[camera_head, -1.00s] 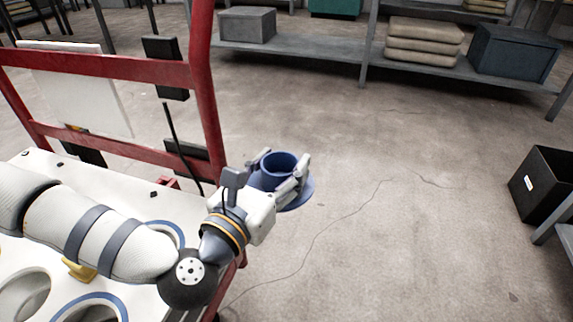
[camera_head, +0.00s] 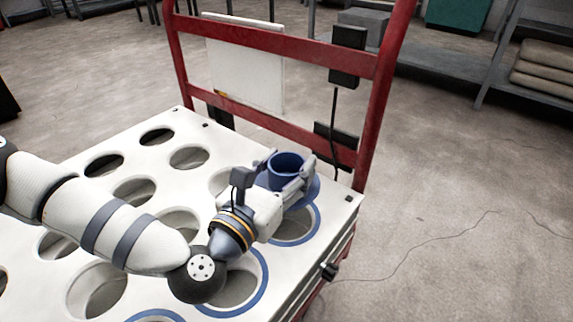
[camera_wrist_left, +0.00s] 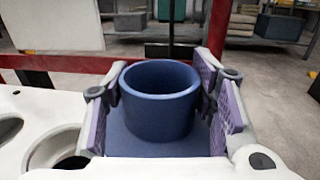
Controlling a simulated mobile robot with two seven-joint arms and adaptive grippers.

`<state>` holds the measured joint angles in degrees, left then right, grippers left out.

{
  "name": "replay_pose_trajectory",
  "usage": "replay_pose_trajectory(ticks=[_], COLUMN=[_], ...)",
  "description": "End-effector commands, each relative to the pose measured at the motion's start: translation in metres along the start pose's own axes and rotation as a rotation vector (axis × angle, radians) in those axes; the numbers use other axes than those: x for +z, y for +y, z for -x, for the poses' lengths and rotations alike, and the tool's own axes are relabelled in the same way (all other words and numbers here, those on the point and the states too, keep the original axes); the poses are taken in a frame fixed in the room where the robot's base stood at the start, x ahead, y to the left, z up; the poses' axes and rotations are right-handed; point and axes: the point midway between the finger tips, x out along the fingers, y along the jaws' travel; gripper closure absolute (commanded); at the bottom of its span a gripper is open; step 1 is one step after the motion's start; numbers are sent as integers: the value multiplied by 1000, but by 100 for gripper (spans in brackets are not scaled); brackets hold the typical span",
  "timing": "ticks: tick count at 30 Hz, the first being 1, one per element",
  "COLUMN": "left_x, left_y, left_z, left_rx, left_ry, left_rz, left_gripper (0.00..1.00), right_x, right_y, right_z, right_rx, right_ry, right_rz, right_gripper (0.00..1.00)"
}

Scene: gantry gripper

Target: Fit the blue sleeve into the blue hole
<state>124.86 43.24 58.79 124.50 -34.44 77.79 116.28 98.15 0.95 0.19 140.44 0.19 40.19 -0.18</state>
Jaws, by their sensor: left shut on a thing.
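My left gripper (camera_head: 285,180) is shut on the blue sleeve (camera_head: 286,164), a short upright tube with a wide flat flange. In the left wrist view the sleeve (camera_wrist_left: 160,98) stands between the two purple-padded fingers (camera_wrist_left: 162,108). In the head view the sleeve appears over the back right of the white board (camera_head: 115,140). Below it, partly hidden by the gripper, is a blue-ringed hole (camera_head: 318,224). Another blue-ringed hole (camera_head: 262,293) lies nearer, partly behind my arm. The height of the sleeve above the board is hard to tell. My right gripper is not in view.
The board has several plain holes (camera_head: 188,157) and another blue ring at the bottom edge. A red frame (camera_head: 290,40) rises along the back edge, with black boxes (camera_head: 347,58) and a white panel (camera_head: 245,65). Open floor lies to the right.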

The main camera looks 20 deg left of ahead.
Motion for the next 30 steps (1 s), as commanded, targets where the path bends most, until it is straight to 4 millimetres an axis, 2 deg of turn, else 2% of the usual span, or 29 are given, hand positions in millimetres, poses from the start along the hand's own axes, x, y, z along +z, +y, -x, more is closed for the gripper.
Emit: replay_pose_trajectory(ticks=[5, 18, 30], left_x=[-6, -56, -57], left_y=[0, 0, 0], left_z=[1, 1, 1], left_rx=[0, -1, 0], left_ry=[1, 2, -1], left_rz=[1, 1, 0], left_gripper=[84, 84, 84], right_x=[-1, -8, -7], right_y=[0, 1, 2], right_z=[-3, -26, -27], right_rx=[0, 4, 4], right_ry=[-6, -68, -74], right_rz=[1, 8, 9], right_gripper=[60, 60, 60])
